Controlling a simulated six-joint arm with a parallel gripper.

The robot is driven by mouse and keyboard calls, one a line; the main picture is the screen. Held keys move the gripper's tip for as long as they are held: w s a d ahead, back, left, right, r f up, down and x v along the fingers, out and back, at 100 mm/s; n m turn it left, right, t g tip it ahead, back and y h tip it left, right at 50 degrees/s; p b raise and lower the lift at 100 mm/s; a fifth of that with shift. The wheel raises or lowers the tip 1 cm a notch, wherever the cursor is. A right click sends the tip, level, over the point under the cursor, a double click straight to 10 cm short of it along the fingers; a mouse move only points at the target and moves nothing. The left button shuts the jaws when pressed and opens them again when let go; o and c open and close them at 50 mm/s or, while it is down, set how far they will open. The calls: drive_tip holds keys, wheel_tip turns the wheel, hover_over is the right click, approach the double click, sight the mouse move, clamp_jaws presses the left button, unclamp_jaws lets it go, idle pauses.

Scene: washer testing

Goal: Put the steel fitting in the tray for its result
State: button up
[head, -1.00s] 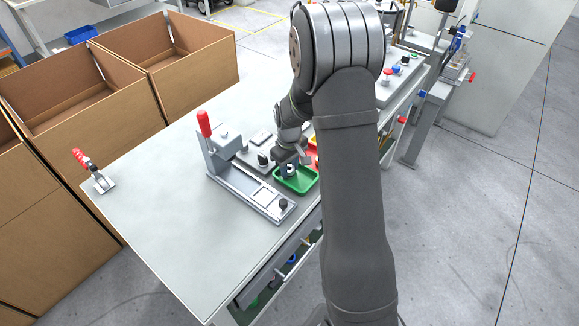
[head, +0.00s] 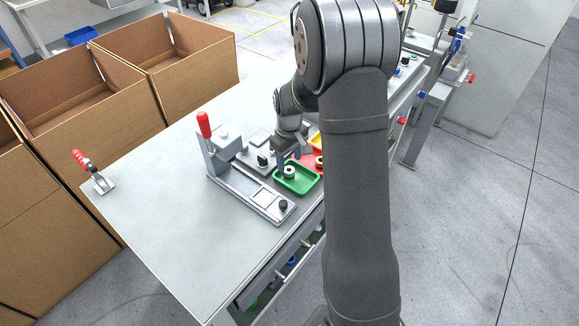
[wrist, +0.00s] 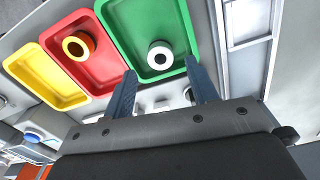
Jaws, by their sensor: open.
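The steel fitting (wrist: 160,54), a pale ring-shaped piece with a dark hole, lies in the green tray (wrist: 119,20). In the head view the fitting (head: 289,171) is also inside the green tray (head: 305,189). My gripper (wrist: 160,80) is open, with its two fingertips apart at the near edge of the green tray. Nothing is between the fingers, and the fitting lies beyond the tips. The red tray (wrist: 55,43) and yellow tray (wrist: 22,67) are to the left of the green one in the wrist view. An orange ring-shaped piece (wrist: 78,45) is in the red tray.
A grey fixture with a red-handled lever (head: 204,125) stands left of the trays. A red toggle clamp (head: 92,172) is at the table's left edge. Cardboard boxes (head: 85,98) stand beyond the table. The left table surface (head: 160,220) is clear.

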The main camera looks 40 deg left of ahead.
wheel_tip(320, 180, up, 8)
drive_tip(key=shift+f, duration=0.25)
drive_tip(key=shift+f, duration=4.1)
